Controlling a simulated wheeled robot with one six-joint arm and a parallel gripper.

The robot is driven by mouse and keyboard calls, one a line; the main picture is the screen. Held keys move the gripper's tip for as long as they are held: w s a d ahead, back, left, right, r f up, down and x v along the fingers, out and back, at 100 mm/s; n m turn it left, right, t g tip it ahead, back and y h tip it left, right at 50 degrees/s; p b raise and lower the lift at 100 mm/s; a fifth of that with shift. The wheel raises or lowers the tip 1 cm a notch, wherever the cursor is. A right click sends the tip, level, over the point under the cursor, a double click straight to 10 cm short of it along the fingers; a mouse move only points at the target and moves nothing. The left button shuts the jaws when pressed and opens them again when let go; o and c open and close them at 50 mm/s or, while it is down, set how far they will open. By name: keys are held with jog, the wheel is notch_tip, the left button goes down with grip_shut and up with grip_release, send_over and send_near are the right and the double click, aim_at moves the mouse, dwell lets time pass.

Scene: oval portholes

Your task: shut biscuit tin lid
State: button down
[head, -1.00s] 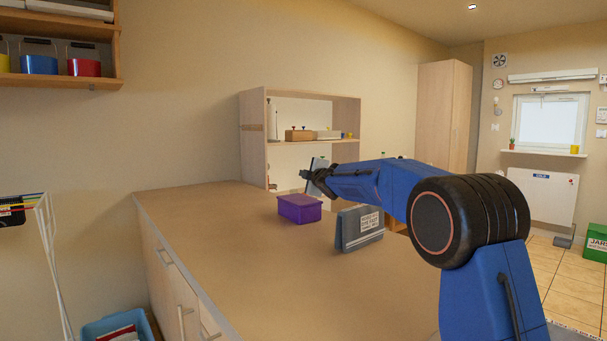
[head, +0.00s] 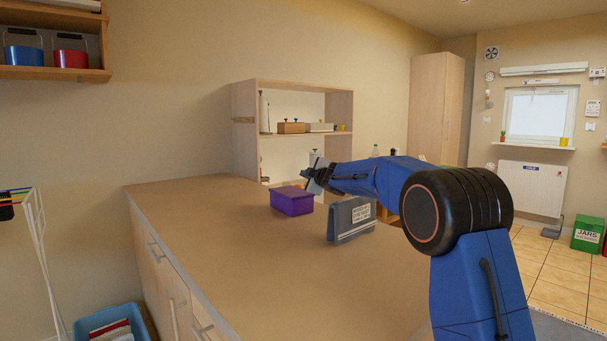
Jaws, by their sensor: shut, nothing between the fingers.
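A purple box (head: 291,203), which looks like the biscuit tin, sits on the brown counter in the head view. Its top looks flat and purple, but I cannot tell whether the lid is fully down. My gripper (head: 307,177) is shut and empty, just above and behind the box's right side in the picture. A pale panel shows at the gripper, and I cannot tell whether it is part of it. I cannot tell whether the gripper touches the box.
A grey folded sign (head: 351,219) stands on the counter (head: 215,250) right of the box, under my arm. An open shelf unit (head: 243,135) stands behind. The counter's left and front areas are clear. A blue bin (head: 95,328) stands on the floor.

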jog(key=shift+w+d+f+m, duration=0.1)
jog(key=shift+f+m, duration=0.15)
jog(key=shift+m, duration=0.05)
dwell(0.5)
